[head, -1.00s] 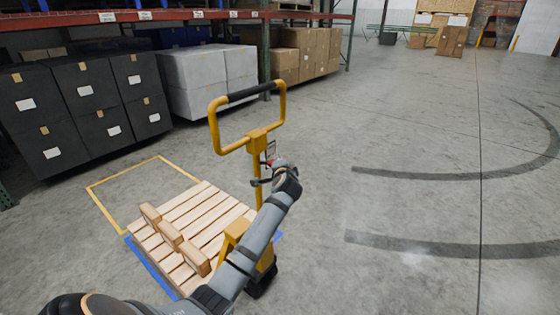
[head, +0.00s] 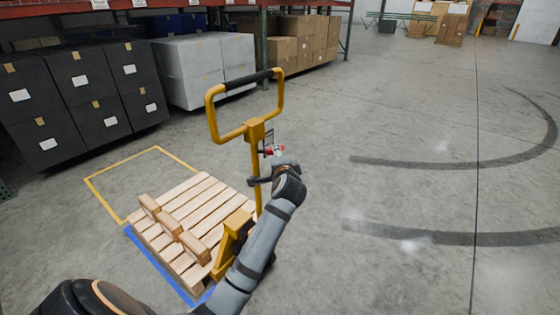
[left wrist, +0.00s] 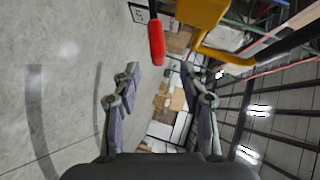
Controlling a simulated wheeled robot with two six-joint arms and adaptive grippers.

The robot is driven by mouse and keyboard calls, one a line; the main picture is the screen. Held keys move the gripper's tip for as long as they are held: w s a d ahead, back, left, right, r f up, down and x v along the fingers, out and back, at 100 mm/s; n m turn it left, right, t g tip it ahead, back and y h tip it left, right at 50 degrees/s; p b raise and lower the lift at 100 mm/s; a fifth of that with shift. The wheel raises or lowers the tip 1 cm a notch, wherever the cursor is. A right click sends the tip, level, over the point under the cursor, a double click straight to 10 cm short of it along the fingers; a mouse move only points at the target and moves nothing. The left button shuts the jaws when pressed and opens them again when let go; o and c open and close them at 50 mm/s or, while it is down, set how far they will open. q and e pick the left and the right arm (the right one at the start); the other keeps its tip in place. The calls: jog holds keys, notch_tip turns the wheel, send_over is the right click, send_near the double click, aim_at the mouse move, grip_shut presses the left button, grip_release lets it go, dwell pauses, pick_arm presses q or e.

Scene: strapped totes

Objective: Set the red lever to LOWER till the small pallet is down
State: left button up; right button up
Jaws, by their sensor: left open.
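The red lever (head: 277,149) sits on the upright of a yellow pallet jack (head: 255,133), just below its loop handle. In the left wrist view the lever (left wrist: 156,43) hangs just beyond my fingertips, roughly in line with the gap between them. My left gripper (head: 268,169) is beside the upright, close below the lever. It is open and empty, and does not appear to touch the lever. My right gripper is out of view.
A blue outline (head: 162,272) shows at the pallet's near edge, and a yellow floor outline (head: 103,201) lies behind it. Black boxes (head: 85,95), grey boxes (head: 200,75) and brown boxes (head: 300,45) stand under the rack. The floor to the right is clear.

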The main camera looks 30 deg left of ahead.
pick_arm(q)
jog(key=shift+v, duration=1.85)
jog(key=d+f+g+h+p, duration=0.1)
jog(key=d+f+h, duration=0.1)
jog(key=f, duration=0.9)
jog(key=d+f+g+h+p, duration=0.1)
jog(key=d+f+h, duration=0.1)
jog(key=f, duration=1)
jog(key=s+d+f+g+h+p, duration=0.1)
jog(key=s+f+g, duration=0.1)
jog(key=s+f, duration=0.6)
jog(key=s+d+f+g+h+p, duration=0.1)
jog(key=s+f+h, duration=0.15)
jog(key=f, duration=0.85)
jog(key=s+f+n+g, duration=0.2)
jog(key=s+f, duration=0.3)
jog(key=s, duration=0.7)
jog(key=s+f+n+g+h+p, duration=0.1)
jog(key=s+f, duration=0.5)
jog(key=s, duration=0.7)
jog(key=s+d+f+n+g+p, duration=0.1)
jog(key=s+f+n, duration=0.3)
jog(key=s, duration=0.9)
notch_tip(320, 180, down, 2)
jog(key=shift+f+g, duration=0.15)
jog(key=shift+g, duration=0.75)
